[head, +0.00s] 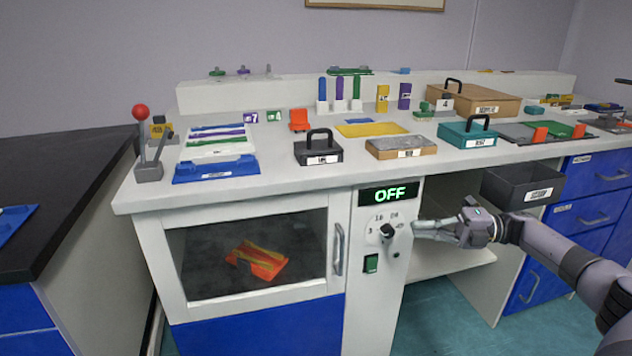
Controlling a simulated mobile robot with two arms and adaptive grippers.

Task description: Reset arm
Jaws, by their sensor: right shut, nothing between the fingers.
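My right gripper (418,230) is shut and empty. It is in front of the white control panel (372,318), at the right of the black dial knob (388,231). I cannot tell whether the fingertips touch the knob or the panel. My right arm (560,247) reaches in from the right edge. The display (389,194) above the knob reads OFF in green. A green switch (371,263) sits below the knob. My left gripper is not in view.
The glass-door chamber (215,262) left of the panel is closed and holds an orange and yellow item (257,259). A black bin (522,187) juts out above my forearm. The counter (300,181) holds trays, boxes and a red-knobbed lever (141,112).

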